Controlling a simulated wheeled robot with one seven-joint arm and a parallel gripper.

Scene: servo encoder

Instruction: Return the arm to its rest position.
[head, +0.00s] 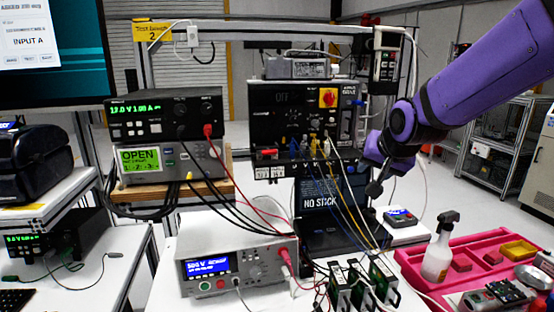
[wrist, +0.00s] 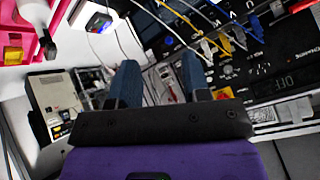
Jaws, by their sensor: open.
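My purple arm (head: 450,75) reaches in from the upper right in the head view. My gripper (head: 375,187) hangs at its end, in front of the right side of the black test panel (head: 275,120). In the wrist view my gripper (wrist: 160,78) shows two blue fingers spread apart with nothing between them. Cables pass beyond the fingers. I cannot tell from these views how far the fingertips are from the cables.
A bench meter (head: 235,262) and several green boards (head: 375,280) stand below on the white bench. Red, blue, yellow and white cables hang from the panel near my gripper. A spray bottle (head: 440,248) stands by a pink tray (head: 410,262) at right.

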